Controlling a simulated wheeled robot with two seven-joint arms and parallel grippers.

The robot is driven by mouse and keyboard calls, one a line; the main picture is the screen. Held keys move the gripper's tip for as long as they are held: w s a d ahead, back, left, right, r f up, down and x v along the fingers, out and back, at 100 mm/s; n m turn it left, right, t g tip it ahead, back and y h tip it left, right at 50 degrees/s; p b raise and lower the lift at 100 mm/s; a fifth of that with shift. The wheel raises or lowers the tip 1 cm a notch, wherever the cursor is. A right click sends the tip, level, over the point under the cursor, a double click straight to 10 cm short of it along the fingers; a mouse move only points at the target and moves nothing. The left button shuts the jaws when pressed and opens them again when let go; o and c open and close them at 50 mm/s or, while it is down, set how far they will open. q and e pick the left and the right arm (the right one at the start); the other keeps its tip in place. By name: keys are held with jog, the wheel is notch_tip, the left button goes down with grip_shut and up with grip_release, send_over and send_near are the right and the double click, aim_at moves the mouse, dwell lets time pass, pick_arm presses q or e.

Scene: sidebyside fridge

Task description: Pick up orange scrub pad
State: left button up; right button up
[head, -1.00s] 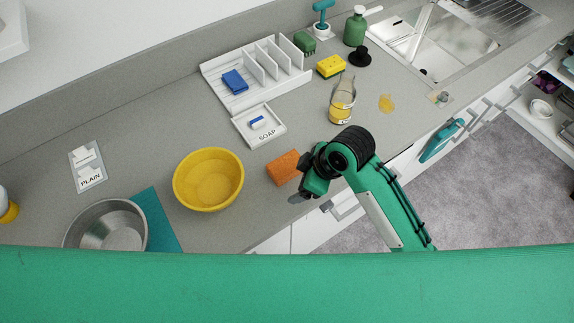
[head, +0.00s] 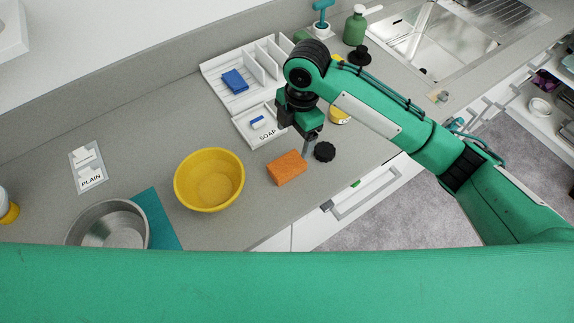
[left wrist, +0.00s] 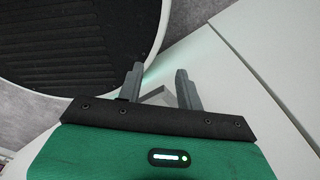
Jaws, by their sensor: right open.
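The orange scrub pad (head: 287,168) lies flat on the grey counter in the head view, right of the yellow bowl (head: 209,180). My right gripper (head: 308,148) points down just behind and to the right of the pad, seemingly above the counter and apart from the pad. It is open and empty; my own wrist partly hides its fingers. My left gripper (left wrist: 160,85) shows in the left wrist view with its two grey fingers apart and nothing between them.
A black round scrubber (head: 325,151) sits close to the right of the gripper. The soap tray (head: 262,136) is behind it. The counter's front edge is near the pad.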

aim_at(287, 164)
jog(key=f, duration=0.2)
jog(key=f+p, duration=0.1)
jog(key=f, duration=0.4)
jog(key=shift+s+a+f+p, duration=0.2)
jog(key=shift+s+a+p, duration=0.1)
jog(key=shift+a, duration=0.1)
jog(key=shift+a+f, duration=0.1)
jog(key=shift+f, duration=0.15)
jog(key=f, duration=0.1)
jog(key=f+p, duration=0.2)
jog(key=shift+s+a+f, duration=0.1)
jog(key=shift+a+f, duration=0.15)
jog(key=shift+f, duration=0.55)
jog(key=c, duration=1.1)
jog(key=shift+o, duration=0.2)
jog(key=shift+r, duration=0.1)
jog(key=shift+r, duration=0.5)
notch_tip(287, 164, up, 19)
jog(key=b, duration=0.4)
jog(key=shift+a+f, duration=0.1)
